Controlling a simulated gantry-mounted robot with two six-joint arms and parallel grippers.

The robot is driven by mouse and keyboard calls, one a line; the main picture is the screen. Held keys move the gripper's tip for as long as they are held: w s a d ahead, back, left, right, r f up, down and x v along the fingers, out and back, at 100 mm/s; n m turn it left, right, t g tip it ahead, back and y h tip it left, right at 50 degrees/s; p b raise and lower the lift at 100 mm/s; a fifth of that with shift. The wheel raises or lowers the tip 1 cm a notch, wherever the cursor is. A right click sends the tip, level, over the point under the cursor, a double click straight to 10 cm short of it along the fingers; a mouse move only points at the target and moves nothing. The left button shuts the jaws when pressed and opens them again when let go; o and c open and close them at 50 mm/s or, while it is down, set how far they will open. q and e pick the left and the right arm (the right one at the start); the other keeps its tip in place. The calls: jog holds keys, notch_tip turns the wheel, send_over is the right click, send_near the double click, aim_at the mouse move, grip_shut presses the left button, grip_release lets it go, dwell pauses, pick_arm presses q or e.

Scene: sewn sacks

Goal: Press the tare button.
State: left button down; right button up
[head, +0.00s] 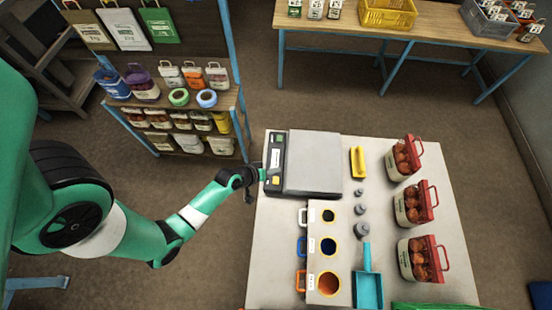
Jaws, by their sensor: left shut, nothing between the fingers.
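The scale (314,165) lies at the far left of the white table, with a grey weighing plate and a dark control panel (277,165) along its left side. The panel carries a small display and a yellow-orange button (274,180) near its front end. I cannot read the button labels at this size. My left gripper (262,174) is shut and empty, at the panel's left edge close to the yellow button. Whether it touches the panel cannot be told. My right gripper is not in view.
On the table (381,186) are a holder with three round openings (324,216), a blue scoop (367,286), a yellow tray (358,162), several grey weights (361,209) and three sacks with red tops (413,203). A stocked shelf (240,136) stands behind my left arm.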

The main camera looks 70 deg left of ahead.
pick_arm(q)
jog(key=b, duration=0.7)
send_over(274, 183)
notch_tip(274, 183, down, 8)
jog(key=shift+a+r, duration=0.15)
jog(key=shift+r, duration=0.05)
jog(key=shift+f+b, duration=0.45)
jog(key=shift+f, duration=0.05)
dwell(0.9)
jog(key=shift+f+b, duration=0.3)
jog(key=shift+f, duration=0.1)
jog(key=shift+f+b, duration=0.4)
jog(key=shift+f, duration=0.05)
dwell(0.5)
dwell(0.3)
jog(key=shift+r+p, duration=0.85)
jog(key=shift+p, duration=0.05)
